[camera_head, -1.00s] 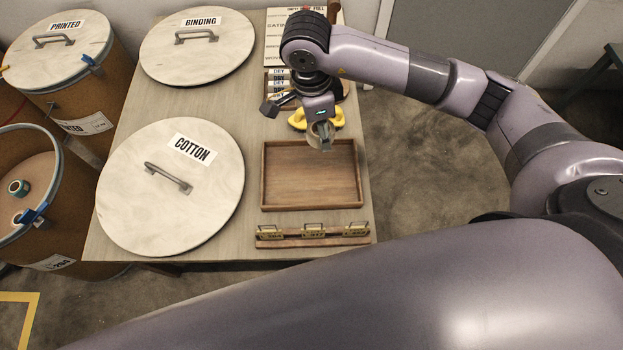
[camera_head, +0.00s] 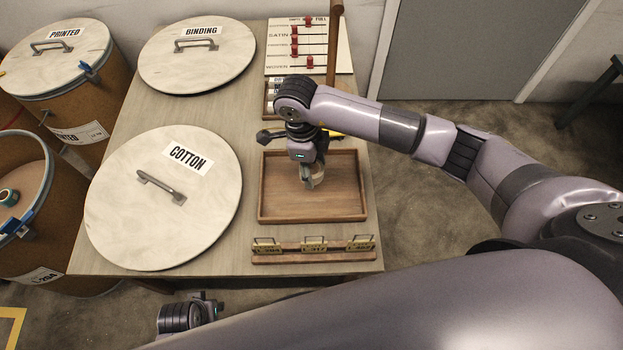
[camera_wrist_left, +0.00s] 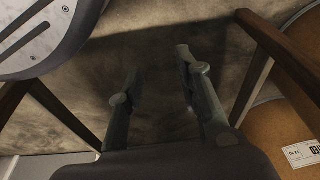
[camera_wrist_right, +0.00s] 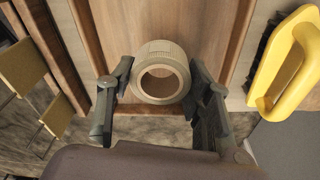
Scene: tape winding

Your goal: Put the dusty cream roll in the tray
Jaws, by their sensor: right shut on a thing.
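The dusty cream roll (camera_wrist_right: 161,52) is a short ring with an open middle, held between the fingers of my right gripper (camera_wrist_right: 160,72) in the right wrist view. In the head view my right gripper (camera_head: 311,181) is over the wooden tray (camera_head: 345,197), with the roll (camera_head: 317,174) partly hidden by the fingers. The tray is otherwise empty. I cannot tell whether the roll touches its floor. In the left wrist view my left gripper (camera_wrist_left: 156,70) is open and empty, above the floor.
A rack with several brass tags (camera_head: 313,249) stands in front of the tray. A yellow-handled tool (camera_wrist_right: 290,65) lies beyond the tray. A slider board (camera_head: 310,50) and upright wooden post (camera_head: 335,45) stand at the back.

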